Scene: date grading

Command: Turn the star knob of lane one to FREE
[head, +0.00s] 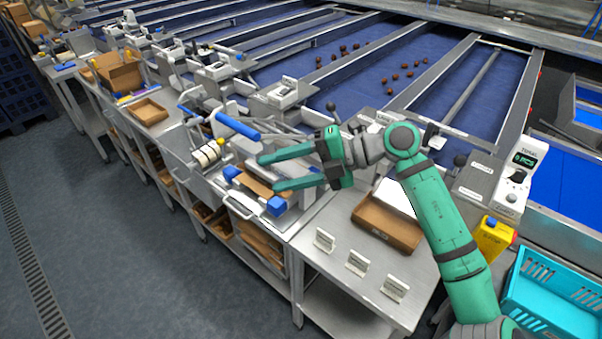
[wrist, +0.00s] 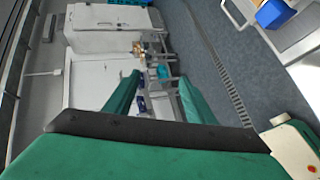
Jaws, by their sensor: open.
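My gripper (head: 270,173) has green fingers, spread apart with nothing between them. It hangs over the near bench and points left, above a device with blue end blocks (head: 275,206). In the wrist view my gripper (wrist: 160,78) is also open, with floor and distant furniture beyond it. A dark round knob (head: 459,160) stands at the lane ends right of my arm, beside a labelled grey plate (head: 482,168). Another dark knob (head: 331,106) stands behind my gripper. Both are too small to tell star shape, lane number or setting. The gripper touches neither knob.
A cardboard tray (head: 388,226) and several small sign cards (head: 357,262) lie on the steel bench. A blue-handled lever (head: 238,127) rises left of my gripper. A yellow box (head: 492,238) and turquoise crate (head: 553,300) are at right. Blue lanes (head: 440,62) carry several dates. The left floor is clear.

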